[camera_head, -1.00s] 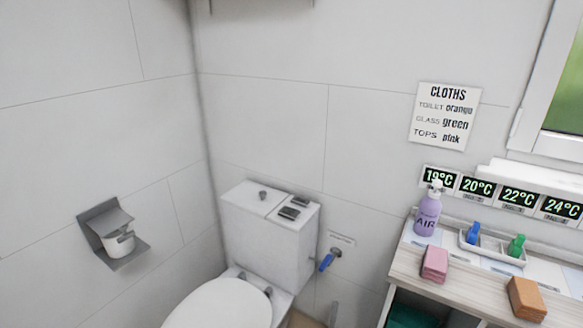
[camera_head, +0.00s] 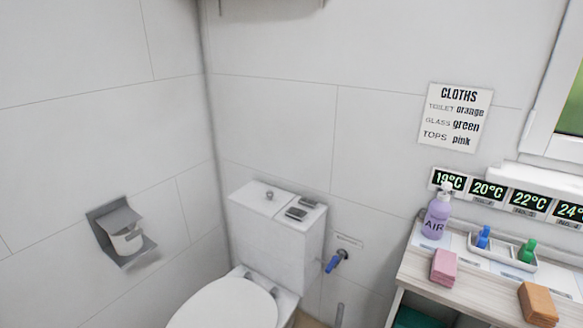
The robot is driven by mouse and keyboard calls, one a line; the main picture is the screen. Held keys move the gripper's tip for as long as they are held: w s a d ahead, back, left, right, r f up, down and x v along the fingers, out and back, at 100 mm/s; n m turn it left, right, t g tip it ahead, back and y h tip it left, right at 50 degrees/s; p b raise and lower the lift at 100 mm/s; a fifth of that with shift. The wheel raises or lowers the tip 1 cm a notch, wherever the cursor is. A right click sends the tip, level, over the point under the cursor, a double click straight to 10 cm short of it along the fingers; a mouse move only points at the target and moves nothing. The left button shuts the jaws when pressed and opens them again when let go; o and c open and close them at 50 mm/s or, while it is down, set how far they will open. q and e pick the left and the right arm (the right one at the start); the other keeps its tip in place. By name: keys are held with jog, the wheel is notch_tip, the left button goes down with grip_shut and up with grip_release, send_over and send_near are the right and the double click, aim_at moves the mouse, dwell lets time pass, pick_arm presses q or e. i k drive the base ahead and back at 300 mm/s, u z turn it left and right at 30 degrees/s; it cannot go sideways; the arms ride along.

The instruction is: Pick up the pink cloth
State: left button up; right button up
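The pink cloth (camera_head: 444,267) is a folded block lying on the light wooden top of the cart (camera_head: 482,297), near its left end at the lower right of the view. It lies in front of the purple AIR bottle and apart from it. Neither of my grippers is in view.
An orange cloth (camera_head: 538,303) lies right of the pink one. Behind are a purple AIR bottle (camera_head: 436,217) and a white tray (camera_head: 501,252) with a blue item (camera_head: 483,237) and a green item (camera_head: 527,250). A toilet (camera_head: 228,303) stands left of the cart. A cloth sign (camera_head: 456,118) hangs on the wall.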

aim_at(443, 271)
jog(key=z, duration=1.25)
